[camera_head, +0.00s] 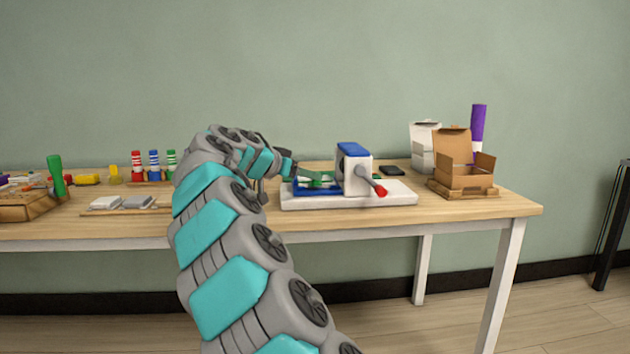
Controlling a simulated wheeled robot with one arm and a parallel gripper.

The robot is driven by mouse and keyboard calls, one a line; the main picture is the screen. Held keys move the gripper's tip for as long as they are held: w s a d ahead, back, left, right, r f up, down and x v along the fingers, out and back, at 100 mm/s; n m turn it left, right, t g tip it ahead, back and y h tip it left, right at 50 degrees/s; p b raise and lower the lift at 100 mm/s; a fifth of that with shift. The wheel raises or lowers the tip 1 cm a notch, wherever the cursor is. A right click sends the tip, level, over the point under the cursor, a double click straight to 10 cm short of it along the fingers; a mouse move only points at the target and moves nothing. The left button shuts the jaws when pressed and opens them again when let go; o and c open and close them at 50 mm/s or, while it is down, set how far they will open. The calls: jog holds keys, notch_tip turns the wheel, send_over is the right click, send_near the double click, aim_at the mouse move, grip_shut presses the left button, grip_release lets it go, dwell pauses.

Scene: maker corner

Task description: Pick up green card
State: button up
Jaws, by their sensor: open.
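A green card (318,180) lies at a blue holder (318,190) on the white base of a small press-like device (300,203). A second bit of green shows just right of the device's upright; I cannot tell if it is part of the same thing. My gripper (290,166) is at the left end of the green card, just above the blue holder. It is small and partly hidden by my own arm, and I see no clear grip on the card. I cannot tell whether the fingers touch it.
The device has a blue-topped upright (354,160) and a red-tipped lever (379,188). Right of it are a black flat object (392,170), an open cardboard box (466,180), a white box (422,155) and a purple cylinder (478,130). Grey-white blocks (120,202) lie left.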

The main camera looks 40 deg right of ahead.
aim_at(326, 178)
jog(key=x, duration=0.5)
jog(key=shift+s+r, duration=0.1)
jog(key=shift+r, duration=0.2)
grip_shut()
